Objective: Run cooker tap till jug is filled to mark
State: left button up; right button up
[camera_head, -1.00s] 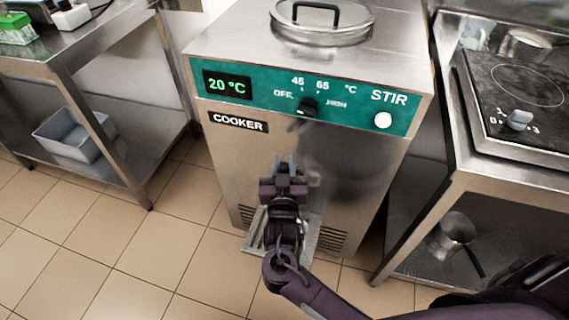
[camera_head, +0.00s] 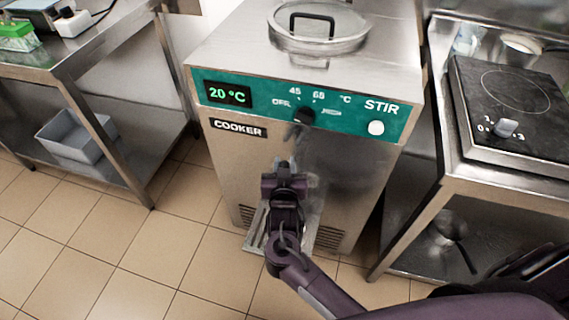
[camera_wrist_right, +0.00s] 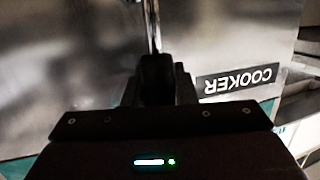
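The steel cooker (camera_head: 240,160) stands ahead with a green panel reading 20 °C and a dark knob (camera_head: 304,115). My right gripper (camera_head: 283,168) is in front of the cooker's face, below the panel. In the right wrist view its dark fingers (camera_wrist_right: 163,82) point at a thin bright metal rod (camera_wrist_right: 152,25), perhaps part of the tap; whether they grip it is unclear. A faint clear shape, perhaps the jug (camera_head: 314,202), shows just right of my gripper above the drip tray (camera_head: 255,240). Its mark and any liquid cannot be made out. My left gripper is out of view.
A lidded opening (camera_head: 318,28) is on the cooker's top. A steel table with a hob (camera_head: 515,110) stands at the right, with a pan (camera_head: 452,228) below. A steel table (camera_head: 75,65) stands at the left, with a grey bin (camera_head: 75,140) on its lower shelf.

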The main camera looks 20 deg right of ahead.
jog(key=o, duration=0.4)
jog(key=v, duration=0.7)
jog(key=shift+s+a+r, duration=0.1)
jog(key=shift+s+a, duration=0.05)
jog(key=shift+s, duration=0.2)
